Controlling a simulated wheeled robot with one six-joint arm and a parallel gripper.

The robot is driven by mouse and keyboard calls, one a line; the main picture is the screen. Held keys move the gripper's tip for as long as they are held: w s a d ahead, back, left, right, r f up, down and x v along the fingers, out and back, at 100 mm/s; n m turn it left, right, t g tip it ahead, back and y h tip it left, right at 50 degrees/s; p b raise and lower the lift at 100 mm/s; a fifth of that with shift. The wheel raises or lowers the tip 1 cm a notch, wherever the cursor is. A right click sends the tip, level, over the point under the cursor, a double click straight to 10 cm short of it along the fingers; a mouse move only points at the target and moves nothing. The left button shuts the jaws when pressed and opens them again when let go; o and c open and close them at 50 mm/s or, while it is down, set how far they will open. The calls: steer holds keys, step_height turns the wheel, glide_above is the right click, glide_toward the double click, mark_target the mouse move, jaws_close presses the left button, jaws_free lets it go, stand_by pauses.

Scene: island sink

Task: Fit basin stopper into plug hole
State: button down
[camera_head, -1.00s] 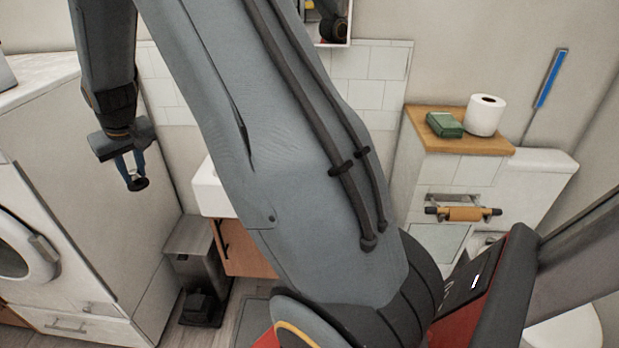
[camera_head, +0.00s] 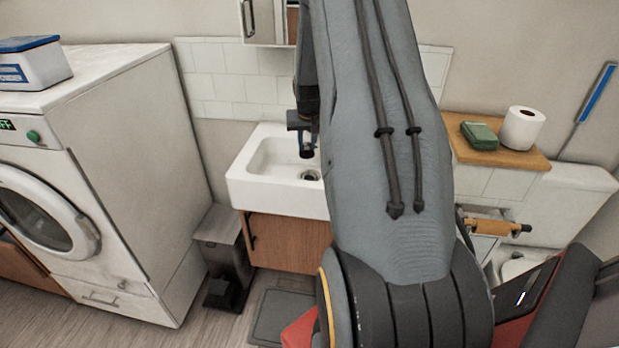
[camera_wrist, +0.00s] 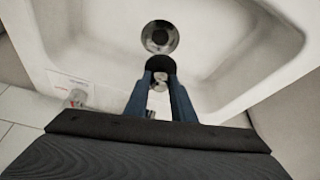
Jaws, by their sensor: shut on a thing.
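The white basin (camera_head: 254,181) stands on a wooden cabinet. Its plug hole (camera_head: 311,175), a metal ring with a dark centre, lies in the basin floor; it shows near the top of the wrist view (camera_wrist: 160,37). My gripper (camera_head: 307,146) is above the basin, its blue fingers pointing down. In the wrist view my gripper (camera_wrist: 160,79) is shut on the dark round stopper (camera_wrist: 160,63). The stopper appears just below the plug hole in that picture, apart from it. My fingers hide part of the stopper, and my arm hides the basin's right side.
A washing machine (camera_head: 120,170) stands left of the basin, with a pedal bin (camera_head: 222,255) between. A wooden shelf (camera_head: 500,155) with a toilet roll (camera_head: 522,128) and green box (camera_head: 479,135) is at right.

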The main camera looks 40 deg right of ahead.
mark_target(309, 154)
steer(key=f, duration=0.1)
steer(key=f+p, duration=0.1)
steer(key=f, duration=0.2)
steer(key=shift+s+d+f, duration=0.2)
steer(key=shift+d+f, duration=0.15)
steer(key=shift+f, duration=0.05)
steer(key=shift+f+p, duration=0.75)
steer(key=shift+f, duration=1.9)
steer(key=shift+f, duration=0.2)
steer(key=c, duration=1.5)
jaws_free()
steer(key=shift+r, duration=0.2)
